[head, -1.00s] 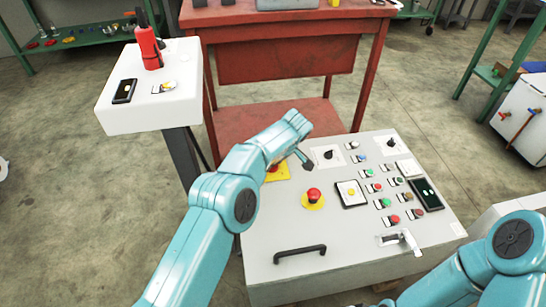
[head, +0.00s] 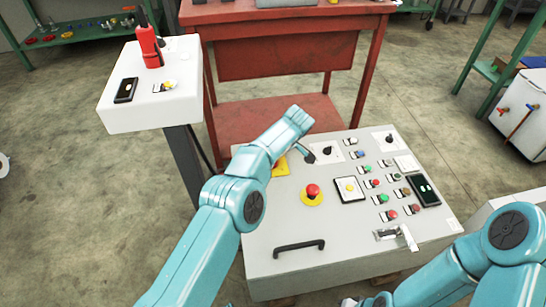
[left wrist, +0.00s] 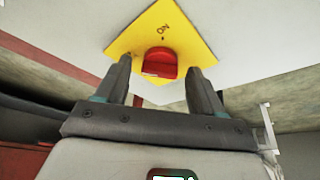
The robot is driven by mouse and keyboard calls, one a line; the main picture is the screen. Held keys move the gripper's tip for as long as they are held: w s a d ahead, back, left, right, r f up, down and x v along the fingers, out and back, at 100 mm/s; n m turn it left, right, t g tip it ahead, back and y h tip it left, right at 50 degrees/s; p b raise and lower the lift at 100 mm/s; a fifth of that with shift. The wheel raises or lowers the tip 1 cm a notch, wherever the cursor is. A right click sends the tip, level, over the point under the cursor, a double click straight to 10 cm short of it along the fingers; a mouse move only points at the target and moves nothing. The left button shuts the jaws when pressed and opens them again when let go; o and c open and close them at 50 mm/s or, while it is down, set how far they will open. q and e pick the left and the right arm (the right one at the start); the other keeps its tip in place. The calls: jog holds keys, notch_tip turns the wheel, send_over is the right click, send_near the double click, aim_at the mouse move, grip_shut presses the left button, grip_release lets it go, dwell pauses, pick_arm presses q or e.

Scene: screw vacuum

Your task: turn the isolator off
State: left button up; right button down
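The isolator is a red rotary knob (left wrist: 160,63) on a yellow plate (left wrist: 185,30) marked ON, seen in the left wrist view. In the head view only part of the yellow plate (head: 281,167) shows beside my left arm; the knob is hidden there. My left gripper (left wrist: 160,66) is open, its two fingers pointing at the knob, one on each side in the picture. I cannot tell whether they touch it. In the head view, the left gripper (head: 308,154) is partly hidden by its wrist. My right arm comes in at the lower right; its gripper is not clearly seen.
The sloped grey panel (head: 350,235) carries a red emergency stop (head: 312,191), black rotary switches, several push buttons and a black handle (head: 299,246). A white pedestal (head: 130,112) stands at left. A red bench (head: 285,55) stands behind the panel.

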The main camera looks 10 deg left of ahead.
pick_arm(q)
jog(key=p+v, duration=0.5)
jog(key=v, duration=1.1)
jog(key=shift+d, duration=0.15)
jog(key=shift+r, duration=0.15)
jog(key=shift+c, duration=0.3)
